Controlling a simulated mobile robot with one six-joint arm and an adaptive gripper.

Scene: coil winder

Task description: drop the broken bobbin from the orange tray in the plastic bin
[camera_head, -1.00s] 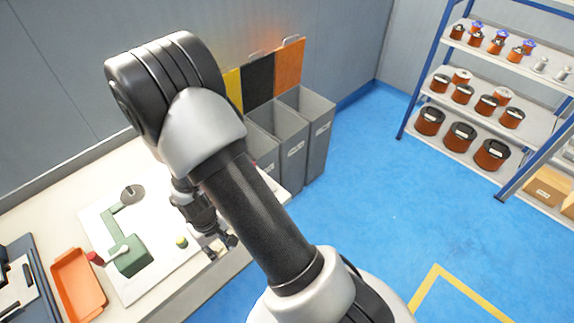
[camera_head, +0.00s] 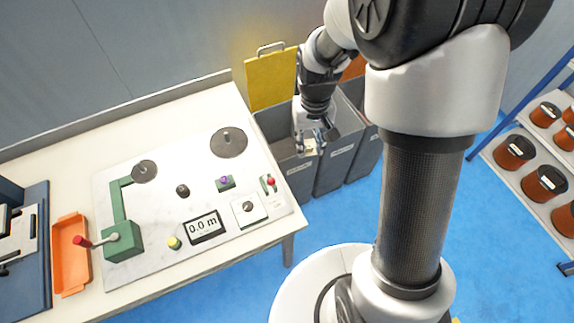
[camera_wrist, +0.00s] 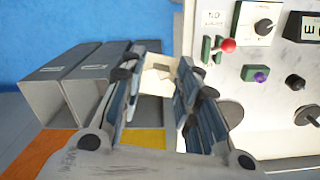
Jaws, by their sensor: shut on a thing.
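My gripper (camera_head: 310,148) is over the leftmost grey bin (camera_head: 285,160), the one with the raised yellow lid (camera_head: 273,82). The held piece also shows as a small pale patch in the head view (camera_head: 309,148). The orange tray (camera_head: 72,262) lies at the left of the bench and looks empty. The bin labels are too small to read.
Two more grey bins (camera_head: 338,160) stand to the right, partly behind my arm. The white bench (camera_head: 180,97) carries a winding machine with a green arm (camera_head: 119,205), a 0.0 m display (camera_head: 204,227) and knobs. A shelf with spools (camera_head: 545,182) is far right.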

